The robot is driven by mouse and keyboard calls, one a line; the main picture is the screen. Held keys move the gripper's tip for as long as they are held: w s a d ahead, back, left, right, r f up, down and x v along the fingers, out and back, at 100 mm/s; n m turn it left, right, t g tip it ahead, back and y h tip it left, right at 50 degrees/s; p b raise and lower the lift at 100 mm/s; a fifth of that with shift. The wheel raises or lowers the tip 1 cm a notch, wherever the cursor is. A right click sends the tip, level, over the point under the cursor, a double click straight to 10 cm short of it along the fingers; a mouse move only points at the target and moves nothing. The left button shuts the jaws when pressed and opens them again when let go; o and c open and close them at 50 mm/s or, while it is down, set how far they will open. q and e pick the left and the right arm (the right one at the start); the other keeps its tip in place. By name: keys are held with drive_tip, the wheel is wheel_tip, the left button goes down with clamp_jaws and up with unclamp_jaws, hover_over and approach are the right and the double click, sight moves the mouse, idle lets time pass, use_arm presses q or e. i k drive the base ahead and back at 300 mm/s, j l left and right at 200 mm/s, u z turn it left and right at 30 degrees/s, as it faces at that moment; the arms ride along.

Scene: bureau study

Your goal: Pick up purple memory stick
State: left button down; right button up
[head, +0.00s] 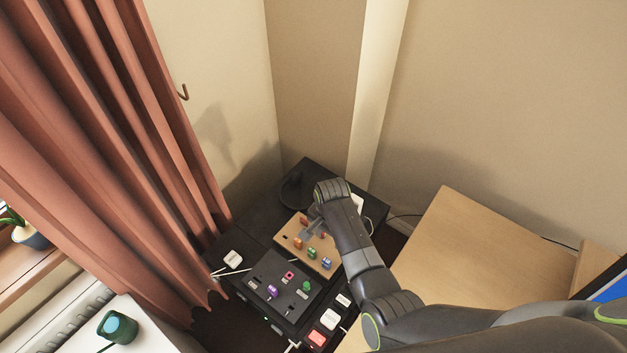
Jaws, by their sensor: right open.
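The purple memory stick (272,291) stands on the dark panel (262,272), toward its front left. A pink item (289,276) and a green item (307,286) are on the same panel. My right gripper (310,232) is open above the wooden board (284,239), behind and to the right of the purple stick and apart from it. My right arm hides part of the board and the cabinet behind it. My left gripper is not in view.
Orange, green and blue items (312,253) stand on the wooden board. A white box (233,259) lies left of the panel. A red curtain (120,130) hangs at the left. A wooden desk (440,250) is at the right. White and red blocks (330,319) lie at the front.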

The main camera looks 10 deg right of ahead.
sight(273, 291)
drive_tip(key=k+j, duration=0.15)
drive_tip(key=k, duration=0.35)
drive_tip(key=k+j, duration=0.15)
drive_tip(key=k, duration=0.35)
